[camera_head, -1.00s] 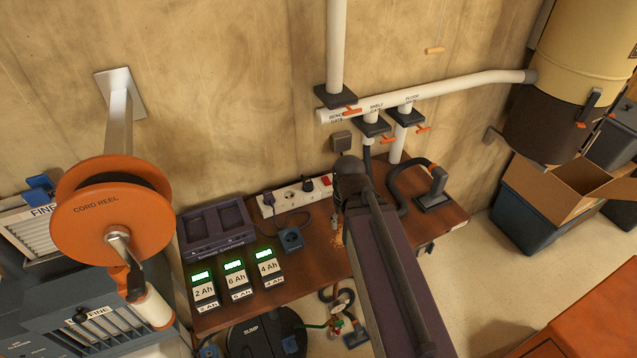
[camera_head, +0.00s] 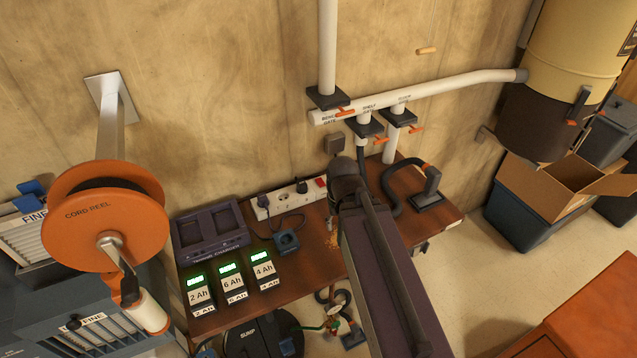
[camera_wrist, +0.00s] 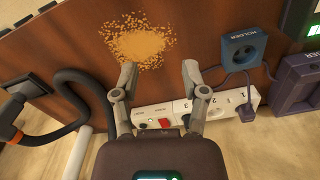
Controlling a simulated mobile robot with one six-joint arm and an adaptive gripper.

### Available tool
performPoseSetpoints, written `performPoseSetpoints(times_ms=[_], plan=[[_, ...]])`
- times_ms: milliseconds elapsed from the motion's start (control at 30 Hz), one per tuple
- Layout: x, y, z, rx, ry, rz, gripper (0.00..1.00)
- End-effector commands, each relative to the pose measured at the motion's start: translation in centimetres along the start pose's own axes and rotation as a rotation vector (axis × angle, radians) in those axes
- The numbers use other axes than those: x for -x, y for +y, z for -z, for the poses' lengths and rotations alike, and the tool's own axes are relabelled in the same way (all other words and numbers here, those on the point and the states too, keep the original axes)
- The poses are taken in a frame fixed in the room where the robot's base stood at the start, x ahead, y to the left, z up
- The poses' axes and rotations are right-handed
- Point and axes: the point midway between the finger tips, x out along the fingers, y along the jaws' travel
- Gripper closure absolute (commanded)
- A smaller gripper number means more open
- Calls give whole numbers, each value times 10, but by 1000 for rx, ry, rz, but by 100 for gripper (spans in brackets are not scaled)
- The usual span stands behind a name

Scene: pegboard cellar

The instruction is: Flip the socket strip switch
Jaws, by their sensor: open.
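The white socket strip (camera_head: 284,200) lies along the back of the brown bench against the wall, with plugs in it. Its red switch (camera_head: 320,183) is at the right end. In the wrist view the strip (camera_wrist: 205,114) runs across below the fingers, and the red switch (camera_wrist: 164,122) shows near my gripper body, between the two fingers. My gripper (camera_wrist: 159,72) is open and empty. In the head view my arm hides most of the gripper. I cannot tell the switch's position.
Several labelled batteries (camera_head: 233,281) stand at the bench front. A black hose (camera_wrist: 80,100) with a nozzle is on the strip's switch side. Duct pipes (camera_head: 440,92) run above.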

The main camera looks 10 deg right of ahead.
Motion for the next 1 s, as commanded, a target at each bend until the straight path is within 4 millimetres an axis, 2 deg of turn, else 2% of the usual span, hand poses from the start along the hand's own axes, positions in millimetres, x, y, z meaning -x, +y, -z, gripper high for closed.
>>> performPoseSetpoints(times_ms=[367, 433, 567, 600, 767, 1000], plan=[[0, 0, 0, 0, 0, 0, 43], [0, 0, 0, 0, 0, 0, 58], [0, 0, 2, -8, 1, -5, 96], [0, 0, 3, -14, 1, -8, 100], [-1, -1, 14, -64, 6, -38, 100], [-2, -2, 43, -226, 33, -128, 100]])
